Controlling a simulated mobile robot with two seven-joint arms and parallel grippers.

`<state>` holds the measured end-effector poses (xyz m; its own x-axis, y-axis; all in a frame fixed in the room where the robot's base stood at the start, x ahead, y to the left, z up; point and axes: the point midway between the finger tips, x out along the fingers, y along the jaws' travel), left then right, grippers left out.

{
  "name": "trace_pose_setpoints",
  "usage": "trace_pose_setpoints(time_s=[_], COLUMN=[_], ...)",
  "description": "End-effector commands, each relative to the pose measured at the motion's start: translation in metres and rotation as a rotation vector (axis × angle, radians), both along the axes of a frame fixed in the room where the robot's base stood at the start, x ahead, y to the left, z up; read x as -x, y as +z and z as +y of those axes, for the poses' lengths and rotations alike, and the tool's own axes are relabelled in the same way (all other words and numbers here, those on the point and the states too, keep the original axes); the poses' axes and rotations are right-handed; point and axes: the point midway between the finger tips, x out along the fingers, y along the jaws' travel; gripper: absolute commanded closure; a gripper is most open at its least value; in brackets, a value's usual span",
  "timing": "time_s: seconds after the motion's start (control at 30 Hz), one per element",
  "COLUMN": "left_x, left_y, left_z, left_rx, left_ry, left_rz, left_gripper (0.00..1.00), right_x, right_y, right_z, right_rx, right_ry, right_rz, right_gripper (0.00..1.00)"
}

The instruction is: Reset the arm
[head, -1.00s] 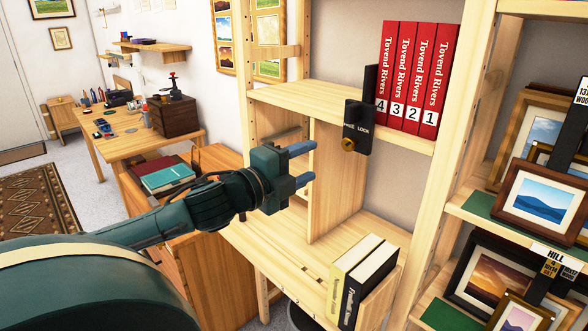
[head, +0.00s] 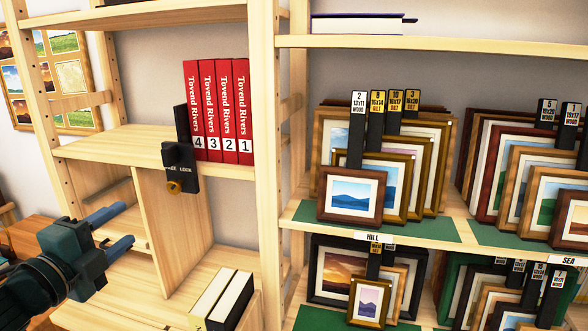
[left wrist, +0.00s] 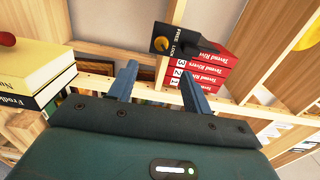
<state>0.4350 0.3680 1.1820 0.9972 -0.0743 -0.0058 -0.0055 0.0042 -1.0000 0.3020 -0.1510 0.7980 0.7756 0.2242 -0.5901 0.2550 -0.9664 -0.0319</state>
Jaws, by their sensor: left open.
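My left gripper (head: 126,228) is at the lower left of the head view, with its two blue-grey fingers apart and nothing between them. In the left wrist view its fingers (left wrist: 158,88) point toward the shelf, open and empty. It is in front of the wooden shelf unit, left of and below the black lock bookend (head: 181,160) with its brass knob. The bookend also shows in the left wrist view (left wrist: 178,42), beyond the fingers and apart from them. My right gripper is not in view.
Red numbered volumes (head: 217,112) stand beside the bookend. Framed prints (head: 350,193) with number tags fill the right-hand shelves. A purple book (head: 357,25) lies on the upper right shelf. Wooden uprights and shelf edges surround the gripper.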

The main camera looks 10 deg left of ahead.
Motion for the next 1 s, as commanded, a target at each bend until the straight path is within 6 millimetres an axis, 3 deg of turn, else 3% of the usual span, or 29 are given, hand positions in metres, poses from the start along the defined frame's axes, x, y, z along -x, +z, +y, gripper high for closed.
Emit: trace_pose_setpoints(time_s=[0.07, 0.17, 0.3, 0.37, 0.47, 0.6, 0.7, 0.8, 0.9, 1.0], left_x=[0.001, 0.007, 0.030, 0.043, 0.067, 0.100, 0.118, 0.129, 0.135, 0.136], left_y=[-0.021, -0.070, -0.172, -0.215, -0.278, -0.342, -0.368, -0.380, -0.385, -0.386], left_z=[0.006, 0.016, 0.010, -0.003, -0.040, -0.110, -0.158, -0.193, -0.213, -0.217], left_rx=[0.058, 0.203, 0.501, 0.634, 0.848, 1.121, 1.270, 1.369, 1.420, 1.432], left_ry=[0.022, 0.074, 0.169, 0.205, 0.259, 0.316, 0.339, 0.352, 0.357, 0.358], left_rz=[0.035, 0.118, 0.281, 0.349, 0.457, 0.593, 0.667, 0.715, 0.741, 0.747], left_gripper=[0.50, 0.50, 0.50, 0.50, 0.50, 0.50, 0.50, 0.50, 0.50, 0.50], right_x=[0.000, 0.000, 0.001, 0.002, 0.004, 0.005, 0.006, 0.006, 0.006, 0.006], right_y=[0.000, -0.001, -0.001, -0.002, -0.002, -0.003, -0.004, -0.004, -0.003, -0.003], right_z=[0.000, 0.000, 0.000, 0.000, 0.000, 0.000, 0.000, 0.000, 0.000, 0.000], right_rx=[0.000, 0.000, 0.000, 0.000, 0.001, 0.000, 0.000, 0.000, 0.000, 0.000], right_ry=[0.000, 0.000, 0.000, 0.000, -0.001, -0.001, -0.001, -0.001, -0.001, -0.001], right_rz=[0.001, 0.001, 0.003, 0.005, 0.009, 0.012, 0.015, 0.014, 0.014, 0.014], right_gripper=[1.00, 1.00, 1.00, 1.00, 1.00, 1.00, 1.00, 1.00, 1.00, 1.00])
